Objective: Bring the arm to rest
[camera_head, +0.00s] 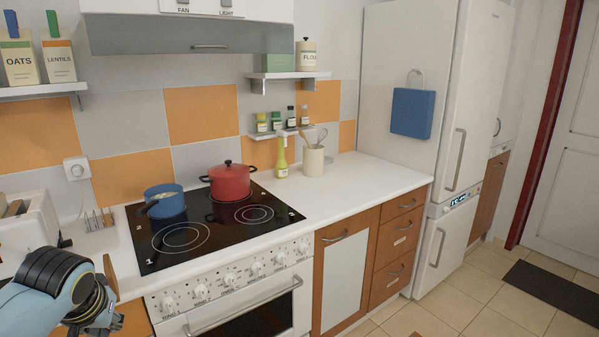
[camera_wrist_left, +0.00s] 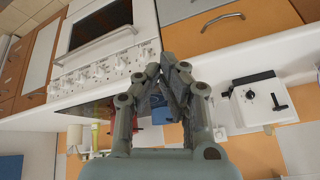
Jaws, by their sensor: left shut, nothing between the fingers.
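My left arm (camera_head: 60,290) comes in at the bottom left of the head view, in front of the counter by the toaster. In the left wrist view my left gripper (camera_wrist_left: 168,62) has its fingertips together, with nothing between them. That view shows the kitchen upside down, with the oven front and counter beyond the fingers. My right gripper is in neither view.
A black hob (camera_head: 205,225) carries a blue pot (camera_head: 166,203) and a red lidded pot (camera_head: 230,183). A white toaster (camera_head: 30,235) stands at the left, near my arm. The counter (camera_head: 370,180) right of the utensil crock (camera_head: 313,161) is clear. Floor is open at right.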

